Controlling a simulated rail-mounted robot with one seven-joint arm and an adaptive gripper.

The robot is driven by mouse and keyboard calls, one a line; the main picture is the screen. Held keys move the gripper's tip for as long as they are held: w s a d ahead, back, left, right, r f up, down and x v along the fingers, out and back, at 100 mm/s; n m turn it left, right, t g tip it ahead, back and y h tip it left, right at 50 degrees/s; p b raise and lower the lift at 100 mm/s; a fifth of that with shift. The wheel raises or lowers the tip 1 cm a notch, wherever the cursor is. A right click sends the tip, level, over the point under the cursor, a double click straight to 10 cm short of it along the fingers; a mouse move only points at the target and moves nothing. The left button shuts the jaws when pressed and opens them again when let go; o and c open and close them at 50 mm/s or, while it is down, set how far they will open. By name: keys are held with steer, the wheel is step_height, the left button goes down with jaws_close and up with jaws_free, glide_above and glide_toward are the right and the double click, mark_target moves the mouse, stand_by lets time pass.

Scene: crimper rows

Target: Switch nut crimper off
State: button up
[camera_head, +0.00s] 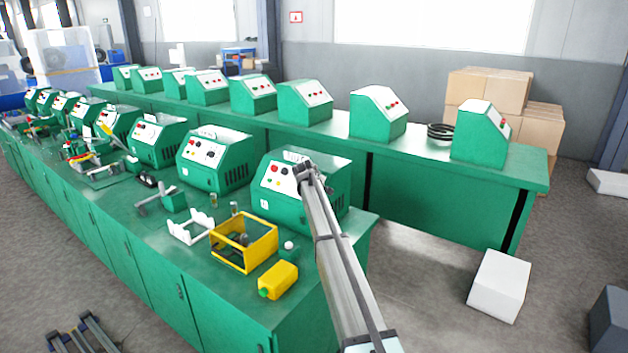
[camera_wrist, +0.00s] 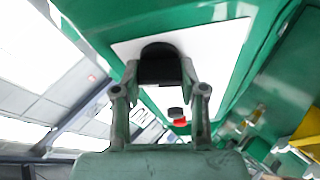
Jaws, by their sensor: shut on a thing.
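The nearest machine of the front row, a green crimper (camera_head: 283,212) with a sloped white panel, stands at the right end of the bench. My gripper (camera_head: 303,172) is at the upper right of that panel. In the wrist view, my gripper (camera_wrist: 160,80) is shut on a black knob (camera_wrist: 160,62) that sits against the white panel (camera_wrist: 215,48). A red button (camera_wrist: 180,123) and a small dark control (camera_wrist: 175,112) show beyond the fingers. The label is too small to read, and the knob's setting is hidden between the fingers.
A second row of machines is behind.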

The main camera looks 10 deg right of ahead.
steer(key=shift+r+n+y+p, duration=0.1)
steer(key=shift+n+y+p, duration=0.25)
steer(key=shift+n, duration=0.85)
steer(key=shift+g, duration=0.3)
steer(key=o, duration=1.1)
steer(key=shift+o, duration=0.2)
steer(key=shift+s, duration=0.1)
steer(key=v, duration=1.1)
steer(key=shift+s+r, duration=0.2)
steer(key=shift+s, duration=0.1)
steer(key=shift+a, duration=0.1)
